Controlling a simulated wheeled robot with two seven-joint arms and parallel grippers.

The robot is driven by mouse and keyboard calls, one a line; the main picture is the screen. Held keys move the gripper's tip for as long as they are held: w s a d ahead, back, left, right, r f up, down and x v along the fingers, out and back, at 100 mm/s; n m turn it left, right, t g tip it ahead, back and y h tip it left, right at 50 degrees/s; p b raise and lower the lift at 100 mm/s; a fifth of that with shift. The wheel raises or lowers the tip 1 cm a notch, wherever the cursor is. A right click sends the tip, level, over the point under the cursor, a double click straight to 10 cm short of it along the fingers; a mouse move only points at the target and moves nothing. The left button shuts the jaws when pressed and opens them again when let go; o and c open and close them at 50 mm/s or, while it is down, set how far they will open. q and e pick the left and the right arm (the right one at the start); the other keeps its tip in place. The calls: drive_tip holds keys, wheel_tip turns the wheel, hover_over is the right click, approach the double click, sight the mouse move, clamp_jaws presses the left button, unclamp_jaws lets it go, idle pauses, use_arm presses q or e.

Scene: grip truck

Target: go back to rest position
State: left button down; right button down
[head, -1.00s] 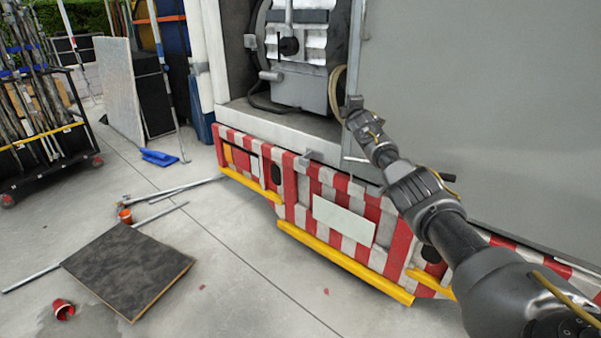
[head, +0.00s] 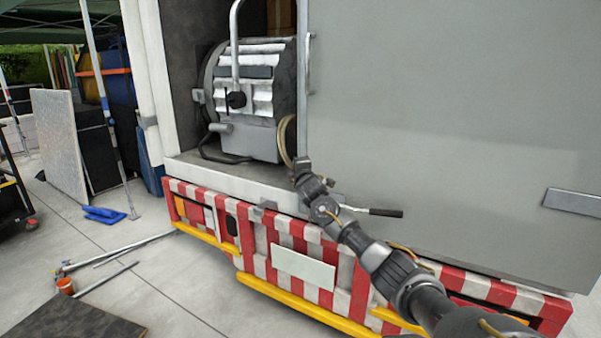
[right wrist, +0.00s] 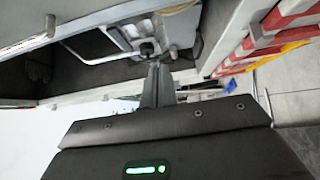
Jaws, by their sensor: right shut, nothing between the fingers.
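My right arm reaches in from the lower right in the head view. Its gripper (head: 301,168) is in front of the truck's opening, near the edge of the grey door panel (head: 430,110). In the right wrist view the fingers of my right gripper (right wrist: 157,72) are together and hold nothing. My left gripper does not show in either view.
A large film lamp (head: 250,95) with a coiled cable (head: 288,138) stands inside the truck opening. A red and white striped bumper (head: 262,238) with yellow rails (head: 300,312) runs below. A dark board (head: 70,322), poles and a small orange bucket (head: 66,286) lie on the left floor.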

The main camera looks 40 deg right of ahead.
drive_tip(key=shift+b+v, duration=0.3)
drive_tip(key=shift+v, duration=1.5)
drive_tip(key=shift+d, duration=0.1)
